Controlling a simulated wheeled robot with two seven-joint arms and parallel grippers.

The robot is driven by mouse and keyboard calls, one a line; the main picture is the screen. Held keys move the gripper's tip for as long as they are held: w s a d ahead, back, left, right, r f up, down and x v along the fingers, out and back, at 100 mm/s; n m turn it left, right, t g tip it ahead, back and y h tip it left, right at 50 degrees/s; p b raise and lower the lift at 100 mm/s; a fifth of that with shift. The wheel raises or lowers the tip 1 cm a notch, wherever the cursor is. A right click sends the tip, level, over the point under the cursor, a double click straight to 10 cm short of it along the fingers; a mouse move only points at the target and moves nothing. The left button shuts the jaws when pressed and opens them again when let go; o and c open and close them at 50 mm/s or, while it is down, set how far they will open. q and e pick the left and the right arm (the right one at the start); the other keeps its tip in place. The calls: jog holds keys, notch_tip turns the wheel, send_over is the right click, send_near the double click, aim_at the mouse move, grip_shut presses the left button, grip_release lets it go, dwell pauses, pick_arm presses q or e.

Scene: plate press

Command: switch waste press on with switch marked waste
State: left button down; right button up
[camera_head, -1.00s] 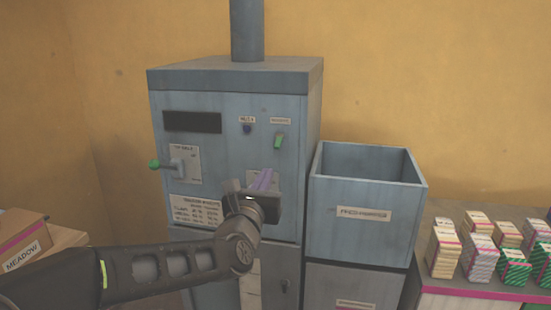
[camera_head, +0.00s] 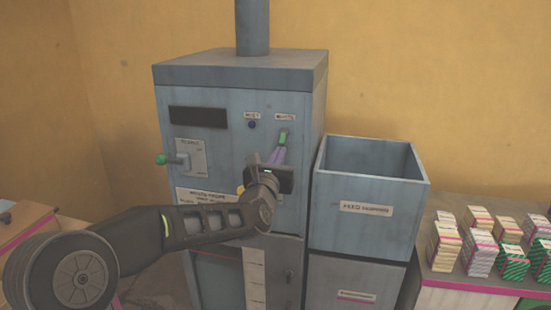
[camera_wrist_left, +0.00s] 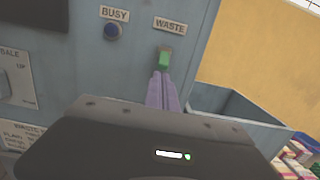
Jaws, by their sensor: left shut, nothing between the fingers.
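The waste press (camera_head: 225,150) is a grey-blue cabinet with a pipe on top. On its upper front, under a WASTE label (camera_wrist_left: 170,26), sits a green switch (camera_head: 283,134); it also shows in the left wrist view (camera_wrist_left: 164,59). My left gripper (camera_head: 281,147) has purple fingers that are shut and empty. In the left wrist view the fingertips (camera_wrist_left: 163,76) lie just below the green switch, overlapping its lower edge; I cannot tell whether they touch it. My right gripper is in neither view.
Left of the switch are a blue BUSY button or lamp (camera_head: 252,125) and a lever with a green knob (camera_head: 161,159). An open grey bin (camera_head: 368,215) stands at the right. Several small boxes (camera_head: 480,240) sit on a table at the far right.

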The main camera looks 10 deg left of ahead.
pick_arm(q)
jog(key=shift+w, duration=0.45)
jog(key=shift+r, duration=0.1)
jog(key=shift+s+r+g+p, duration=0.2)
jog(key=shift+g+p, duration=0.3)
jog(key=shift+p, duration=0.4)
